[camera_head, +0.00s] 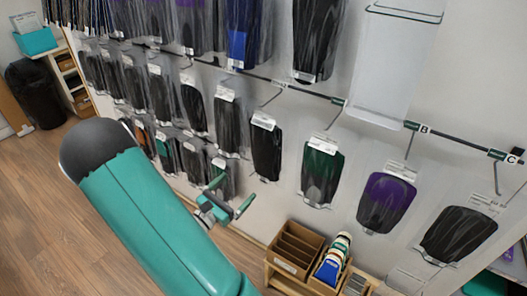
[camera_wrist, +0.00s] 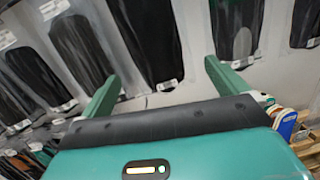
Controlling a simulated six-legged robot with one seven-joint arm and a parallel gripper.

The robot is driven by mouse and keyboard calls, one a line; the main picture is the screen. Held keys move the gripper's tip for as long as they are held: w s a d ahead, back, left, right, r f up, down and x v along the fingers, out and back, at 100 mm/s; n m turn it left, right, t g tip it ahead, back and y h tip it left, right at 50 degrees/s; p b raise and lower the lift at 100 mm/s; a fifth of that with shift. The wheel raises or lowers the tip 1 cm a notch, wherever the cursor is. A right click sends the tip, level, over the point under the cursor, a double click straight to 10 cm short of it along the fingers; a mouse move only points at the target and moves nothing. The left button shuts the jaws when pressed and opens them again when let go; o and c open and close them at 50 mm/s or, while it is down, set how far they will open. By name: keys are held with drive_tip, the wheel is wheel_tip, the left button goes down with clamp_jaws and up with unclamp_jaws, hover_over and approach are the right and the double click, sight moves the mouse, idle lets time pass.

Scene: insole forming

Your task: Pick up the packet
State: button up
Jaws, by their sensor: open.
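Several clear packets with dark insoles hang from hooks on the wall; I cannot tell which one the task means. A black packet (camera_head: 266,152) hangs up and to the right of my gripper (camera_head: 229,196). A green packet (camera_head: 321,174), a purple packet (camera_head: 386,203) and another black packet (camera_head: 457,235) hang farther right. In the wrist view my gripper (camera_wrist: 163,82) is open, with nothing between its two green fingers. A black packet (camera_wrist: 146,38) shows ahead between the fingers, and a green packet (camera_wrist: 237,28) shows beyond the right finger.
A wooden box (camera_head: 296,250) and a small rack of colourful packs (camera_head: 333,262) stand low, right of my gripper. A clear empty holder (camera_head: 392,65) hangs upper right. A black bin (camera_head: 36,92) stands far left. The wooden floor (camera_head: 40,215) at left is clear.

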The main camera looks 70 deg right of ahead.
drive_tip(key=f+n+t, duration=0.1)
drive_tip(key=n, duration=0.1)
drive_tip(key=h, duration=0.1)
approach(262, 158)
drive_tip(key=d, duration=0.3)
drive_tip(key=shift+t, duration=0.3)
drive_tip(key=shift+s+r+x, duration=0.1)
drive_tip(key=shift+s+x, duration=0.05)
drive_tip(key=shift+x, duration=0.8)
drive_tip(key=shift+s+r+x, duration=0.15)
drive_tip(key=shift+x, duration=0.75)
drive_tip(key=shift+s+r+x, duration=0.1)
drive_tip(key=shift+x, duration=0.85)
drive_tip(key=shift+a, duration=0.2)
drive_tip(key=c, duration=1.1)
